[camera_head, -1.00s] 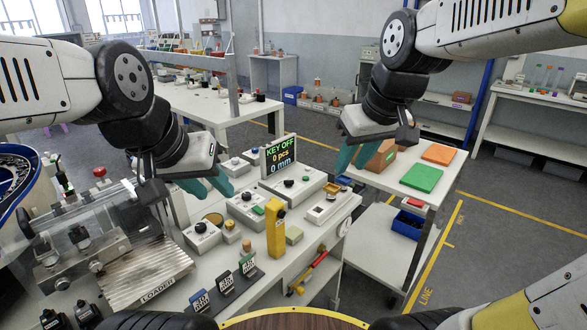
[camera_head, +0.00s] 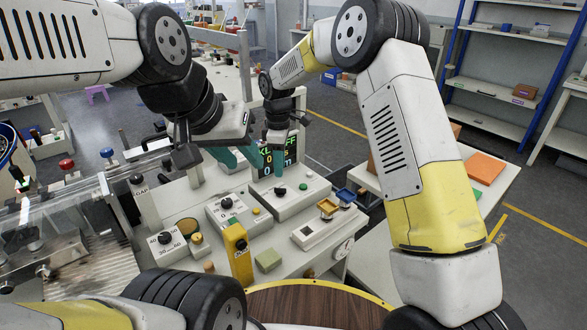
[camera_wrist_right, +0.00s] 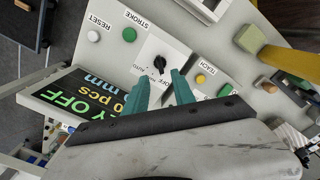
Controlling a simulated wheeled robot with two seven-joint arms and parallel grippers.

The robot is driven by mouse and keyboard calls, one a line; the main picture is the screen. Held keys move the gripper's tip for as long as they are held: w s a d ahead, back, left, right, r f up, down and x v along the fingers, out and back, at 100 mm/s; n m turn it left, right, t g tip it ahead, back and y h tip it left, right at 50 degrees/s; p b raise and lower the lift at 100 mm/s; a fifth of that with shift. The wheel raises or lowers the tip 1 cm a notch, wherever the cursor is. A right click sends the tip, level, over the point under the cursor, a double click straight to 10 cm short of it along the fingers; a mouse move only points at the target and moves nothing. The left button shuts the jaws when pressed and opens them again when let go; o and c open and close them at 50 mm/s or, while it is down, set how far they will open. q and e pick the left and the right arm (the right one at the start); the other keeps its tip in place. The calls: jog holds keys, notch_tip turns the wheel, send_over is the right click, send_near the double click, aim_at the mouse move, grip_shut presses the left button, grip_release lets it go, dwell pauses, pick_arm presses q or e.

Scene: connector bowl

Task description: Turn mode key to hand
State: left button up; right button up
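The mode key looks like the small black knob (camera_wrist_right: 160,65) on a white plate marked OFF and AUTO in the right wrist view. It also shows in the head view (camera_head: 280,188), on the grey box (camera_head: 305,202) in front of the display (camera_head: 291,155). The display reads KEY OFF in the wrist view (camera_wrist_right: 85,100). My right gripper (camera_wrist_right: 161,76) is open; its teal fingertips appear on either side of the knob's near edge, and contact cannot be told. In the head view it hides part of the display (camera_head: 268,168). My left gripper (camera_head: 215,172) is open and empty, left of the display.
A second control box (camera_head: 226,206) with a knob and coloured buttons stands left of the key box. A side table with an orange block (camera_head: 485,168) is right.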

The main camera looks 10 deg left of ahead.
aim_at(280, 189)
notch_tip(280, 189, down, 8)
dwell(0.5)
grip_shut()
